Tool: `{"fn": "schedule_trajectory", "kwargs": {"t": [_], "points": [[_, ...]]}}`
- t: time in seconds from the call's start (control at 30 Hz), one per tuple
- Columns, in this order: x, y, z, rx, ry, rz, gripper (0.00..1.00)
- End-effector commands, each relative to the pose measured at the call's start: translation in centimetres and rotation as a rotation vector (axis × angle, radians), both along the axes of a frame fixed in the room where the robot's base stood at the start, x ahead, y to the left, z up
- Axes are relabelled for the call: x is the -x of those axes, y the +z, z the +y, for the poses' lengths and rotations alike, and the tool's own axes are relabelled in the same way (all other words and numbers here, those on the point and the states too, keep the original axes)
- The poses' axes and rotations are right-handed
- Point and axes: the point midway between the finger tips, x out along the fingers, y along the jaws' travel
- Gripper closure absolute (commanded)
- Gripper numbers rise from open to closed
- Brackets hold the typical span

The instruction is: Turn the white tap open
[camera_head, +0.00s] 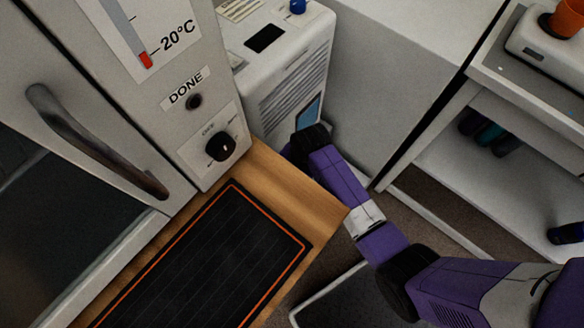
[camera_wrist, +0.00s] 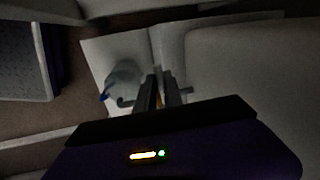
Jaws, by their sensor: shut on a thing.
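In the wrist view, my gripper (camera_wrist: 160,92) points away from the camera, its two dark fingers close together. It is shut on what looks like the white tap (camera_wrist: 187,91), grey in the dim light. A short bar of it shows to the right of the fingers, and a hooked piece shows to the left. How far the tap is turned cannot be told. In the head view my purple arm reaches down beside the white machine (camera_head: 290,75); the fingertips and the tap are hidden there.
A rounded grey object (camera_wrist: 122,75) is just left of the fingers. In the head view, a wooden shelf with a black mat (camera_head: 205,265) lies left of my arm, below a cabinet with a black knob (camera_head: 220,146). A shelf unit (camera_head: 490,110) stands at the right.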

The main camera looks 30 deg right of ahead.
Motion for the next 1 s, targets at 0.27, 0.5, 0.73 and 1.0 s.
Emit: {"fn": "schedule_trajectory", "kwargs": {"t": [0.27,0.5,0.73,1.0], "points": [[1.1,0.4,-0.8,0.000,0.209,0.002,1.00],[1.9,0.3,-1.8,-0.001,0.437,0.002,1.00],[2.5,0.2,-2.8,-0.002,0.656,0.002,1.00],[2.9,0.1,-4.2,-0.001,0.913,0.002,1.00]]}}
